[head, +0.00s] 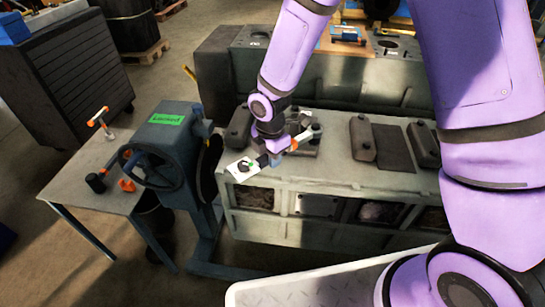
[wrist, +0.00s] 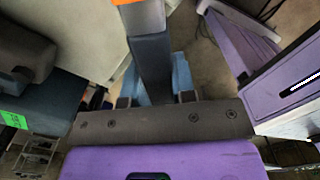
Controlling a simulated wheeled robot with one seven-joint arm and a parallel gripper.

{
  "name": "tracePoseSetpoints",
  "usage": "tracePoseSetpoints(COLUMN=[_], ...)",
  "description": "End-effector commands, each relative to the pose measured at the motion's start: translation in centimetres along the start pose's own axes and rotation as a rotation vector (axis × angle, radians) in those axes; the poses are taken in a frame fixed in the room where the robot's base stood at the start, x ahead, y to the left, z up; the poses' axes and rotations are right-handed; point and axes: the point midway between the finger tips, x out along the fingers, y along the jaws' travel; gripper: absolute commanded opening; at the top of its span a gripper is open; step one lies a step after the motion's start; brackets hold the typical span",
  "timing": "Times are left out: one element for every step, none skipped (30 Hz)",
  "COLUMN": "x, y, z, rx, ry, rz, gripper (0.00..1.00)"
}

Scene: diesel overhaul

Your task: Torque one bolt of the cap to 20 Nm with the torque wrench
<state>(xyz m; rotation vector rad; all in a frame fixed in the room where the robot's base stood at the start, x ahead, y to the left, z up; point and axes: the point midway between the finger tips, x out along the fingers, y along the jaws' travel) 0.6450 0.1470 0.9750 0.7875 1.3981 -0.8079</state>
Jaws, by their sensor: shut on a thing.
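The torque wrench lies across my gripper (head: 272,157). Orange parts show to the right of the gripper. In the wrist view my gripper (wrist: 157,95) is shut on the wrench's dark bar (wrist: 150,60), with grey and orange farther along. A dark cap (head: 362,142) stands on the block to the right. The cap and bolts near the gripper are partly hidden; wrench contact with a bolt cannot be told.
A stand with a handwheel and a green "Locked" label (head: 167,119) is left of the block. The table (head: 67,186) holds an orange-handled T-shaped tool (head: 98,117) and small black and orange parts. Another engine block (head: 300,66) stands behind. Dark drawers (head: 75,70) are back left.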

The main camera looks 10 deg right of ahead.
Motion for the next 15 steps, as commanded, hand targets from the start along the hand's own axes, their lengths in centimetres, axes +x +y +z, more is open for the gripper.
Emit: tracePoseSetpoints(x=[-0.12,-0.13,-0.13,-0.13,-0.13,-0.13,-0.13,-0.13,-0.13,-0.13,-0.14,-0.14,-0.14,-0.15,-0.16], y=[0.35,0.35,0.35,0.35,0.36,0.36,0.38,0.40,0.46,0.52,0.60,0.72,0.82,0.91,1.02], z=[-0.20,-0.20,-0.20,-0.21,-0.21,-0.21,-0.21,-0.22,-0.22,-0.21,-0.21,-0.20,-0.20,-0.20,-0.19], rx=[-0.009,-0.009,-0.009,-0.010,-0.010,-0.010,-0.009,-0.008,-0.006,-0.003,0.000,0.005,0.010,0.015,0.020], ry=[0.002,0.002,0.002,0.002,0.002,0.002,0.002,0.002,0.002,0.002,0.002,0.002,0.002,0.002,0.002], rz=[0.010,0.010,0.010,0.010,0.010,0.010,0.010,0.011,0.011,0.011,0.011,0.011,0.011,0.011,0.011], gripper=[0.00,0.00,0.00,0.00,0.00,0.00,0.00,0.00,0.00,0.00,0.00,0.00,0.00,0.00,0.00])
